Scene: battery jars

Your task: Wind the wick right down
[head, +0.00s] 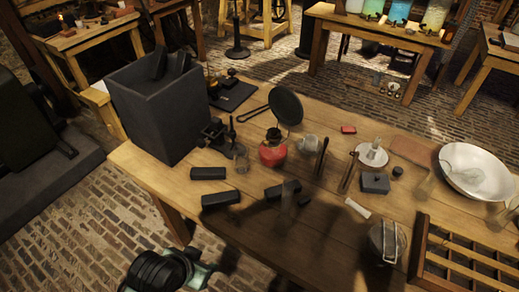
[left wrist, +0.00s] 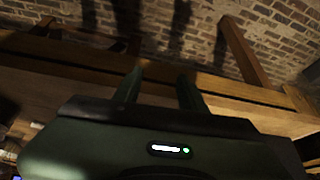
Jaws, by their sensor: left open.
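A small red lamp-like vessel (head: 272,152) with a dark top stands upright in the middle of the wooden table in the head view. Its wick and any winding knob are too small to make out. My left gripper (head: 200,274) is low at the bottom left of the head view, in front of the table and well apart from the lamp. In the left wrist view its two green fingers (left wrist: 158,88) stand apart with nothing between them, facing the table's wooden edge. My right gripper is not in view.
A white bowl (head: 478,170) and a wooden rack (head: 455,262) are at the right.

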